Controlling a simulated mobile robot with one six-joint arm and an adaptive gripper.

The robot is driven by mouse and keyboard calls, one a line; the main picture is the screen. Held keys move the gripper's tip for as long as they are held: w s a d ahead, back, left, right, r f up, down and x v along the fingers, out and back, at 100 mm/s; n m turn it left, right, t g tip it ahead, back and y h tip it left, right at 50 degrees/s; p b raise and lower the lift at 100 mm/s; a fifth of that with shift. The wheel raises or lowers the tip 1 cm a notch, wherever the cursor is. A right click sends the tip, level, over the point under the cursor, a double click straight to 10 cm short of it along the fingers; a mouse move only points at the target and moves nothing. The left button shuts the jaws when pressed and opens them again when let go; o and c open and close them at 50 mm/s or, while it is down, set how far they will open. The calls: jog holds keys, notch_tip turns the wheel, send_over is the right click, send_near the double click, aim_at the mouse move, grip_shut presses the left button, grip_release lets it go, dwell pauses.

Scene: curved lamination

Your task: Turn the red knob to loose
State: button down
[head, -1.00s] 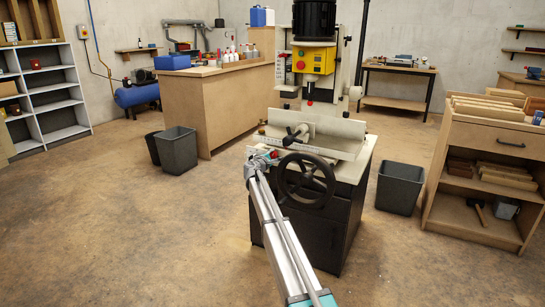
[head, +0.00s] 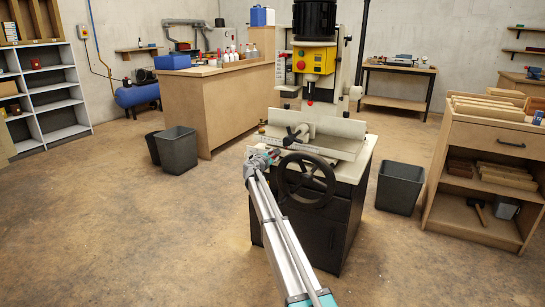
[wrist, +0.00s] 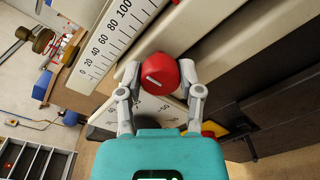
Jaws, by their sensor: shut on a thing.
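The red knob (wrist: 165,70) is a round red cap with a short white line on its face. In the wrist view it sits between the two grey fingers of my gripper (wrist: 159,76), one on each side, and my gripper is shut on it. A pale dial plate (wrist: 152,108) with marks and numbers shows partly below the knob; the fingers and teal body hide the rest. In the head view my gripper (head: 266,156) is at the left front of the machine (head: 317,135), and the knob is too small and covered to read there.
A ruler scale (wrist: 108,40) runs along the machine beside the knob. A black handwheel (head: 306,180) stands just right of my gripper in the head view. Grey bins stand left (head: 177,150) and right (head: 400,188). The floor at left is open.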

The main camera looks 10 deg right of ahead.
jog(key=shift+w, duration=0.1)
jog(key=shift+c, duration=1.3)
grip_release()
jog(key=shift+m, duration=0.4)
